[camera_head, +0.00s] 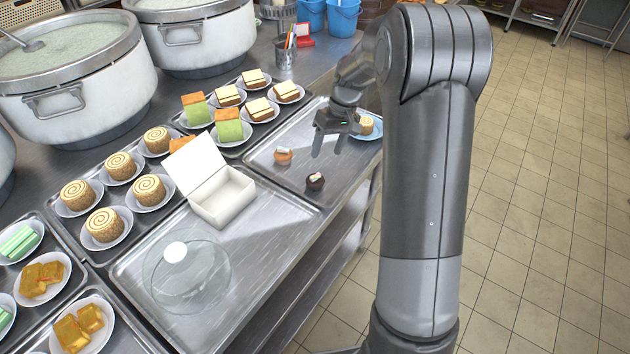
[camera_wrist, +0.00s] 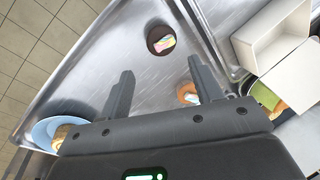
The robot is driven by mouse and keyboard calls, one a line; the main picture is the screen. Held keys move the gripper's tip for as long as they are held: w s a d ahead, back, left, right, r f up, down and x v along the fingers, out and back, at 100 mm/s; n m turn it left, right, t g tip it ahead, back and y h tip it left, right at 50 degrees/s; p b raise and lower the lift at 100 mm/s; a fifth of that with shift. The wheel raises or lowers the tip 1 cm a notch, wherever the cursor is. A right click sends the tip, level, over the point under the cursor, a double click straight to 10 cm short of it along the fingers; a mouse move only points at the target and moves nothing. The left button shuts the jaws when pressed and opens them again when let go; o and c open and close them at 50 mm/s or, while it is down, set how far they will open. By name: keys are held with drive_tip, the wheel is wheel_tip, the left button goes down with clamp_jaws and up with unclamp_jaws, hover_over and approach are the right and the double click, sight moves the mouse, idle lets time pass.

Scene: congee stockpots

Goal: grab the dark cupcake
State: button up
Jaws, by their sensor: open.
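The dark cupcake (camera_head: 315,181) stands on a metal tray (camera_head: 325,163) near its front edge, with a pale piece on top. In the wrist view the dark cupcake (camera_wrist: 160,40) lies beyond my fingertips, slightly right of the middle between them. My gripper (camera_head: 329,145) is open and empty above the tray, behind the dark cupcake in the head view. It also shows in the wrist view (camera_wrist: 160,78). An orange cupcake (camera_head: 283,155) stands to the left on the same tray.
A blue plate with a roll cake (camera_head: 367,125) is at the tray's right end, partly behind my arm. An open white box (camera_head: 212,183) and a clear dome lid (camera_head: 187,272) are on the adjoining tray. Several plated cakes and large pots fill the left side.

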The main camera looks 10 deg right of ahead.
sight(317, 174)
drive_tip(key=x, duration=1)
drive_tip(key=shift+a, duration=0.15)
drive_tip(key=shift+c, duration=0.2)
drive_tip(key=shift+w, duration=0.1)
drive_tip(key=c, duration=0.7)
drive_tip(key=shift+r, duration=0.1)
